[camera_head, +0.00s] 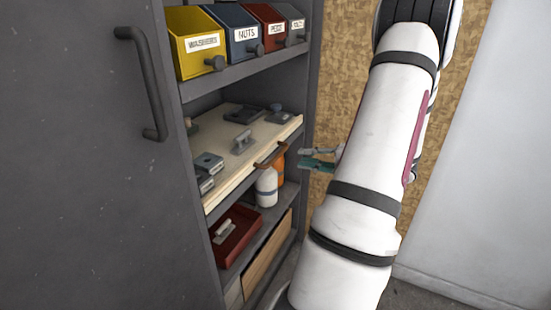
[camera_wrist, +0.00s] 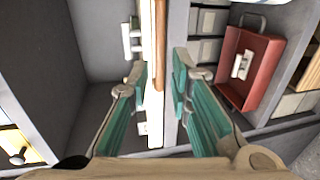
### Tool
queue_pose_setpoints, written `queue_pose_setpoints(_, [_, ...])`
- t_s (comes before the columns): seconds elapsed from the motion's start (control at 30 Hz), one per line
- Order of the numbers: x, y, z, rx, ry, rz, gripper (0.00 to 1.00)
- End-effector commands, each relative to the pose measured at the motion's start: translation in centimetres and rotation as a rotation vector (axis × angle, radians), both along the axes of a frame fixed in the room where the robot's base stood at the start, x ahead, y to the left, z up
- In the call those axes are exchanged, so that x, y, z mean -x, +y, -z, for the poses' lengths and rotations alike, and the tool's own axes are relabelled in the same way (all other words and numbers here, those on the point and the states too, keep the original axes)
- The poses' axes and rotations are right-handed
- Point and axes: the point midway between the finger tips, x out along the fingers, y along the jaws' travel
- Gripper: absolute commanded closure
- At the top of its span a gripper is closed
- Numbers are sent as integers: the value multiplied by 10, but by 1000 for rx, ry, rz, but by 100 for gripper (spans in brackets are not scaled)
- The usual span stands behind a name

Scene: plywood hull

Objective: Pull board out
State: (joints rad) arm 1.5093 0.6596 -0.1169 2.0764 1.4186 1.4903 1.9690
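The board (camera_head: 222,138) is a pale wooden panel lying flat on the middle shelf of the grey cabinet, with several grey metal fittings on top. A brown bar handle (camera_head: 271,156) sits on its front edge. My gripper (camera_head: 304,158) is to the right of the handle, its teal fingers spread and empty. In the wrist view my gripper (camera_wrist: 160,75) is open, with the edge-on board (camera_wrist: 147,80) and the brown handle (camera_wrist: 161,45) lined up between the fingers. I cannot tell how far the handle is from the fingertips.
Yellow, blue, red and grey bins (camera_head: 245,32) stand on the shelf above. A white bottle (camera_head: 266,187) and an orange one stand below the board. A red tray (camera_head: 228,243) sits lower. The cabinet door (camera_head: 85,150) with a dark handle is at the left.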

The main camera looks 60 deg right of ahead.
Motion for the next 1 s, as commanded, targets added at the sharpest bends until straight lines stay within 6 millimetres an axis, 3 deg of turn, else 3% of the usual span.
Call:
queue_pose_setpoints(0.2, [-44,5,11,0,-1,-4,81])
queue_pose_setpoints(0.5, [-87,7,19,1,0,-1,81])
queue_pose_setpoints(0.93, [-97,8,20,0,0,0,81])
queue_pose_setpoints(0.97, [-97,8,20,0,0,0,83])
queue_pose_setpoints(1.0, [-97,8,20,1,0,0,92])
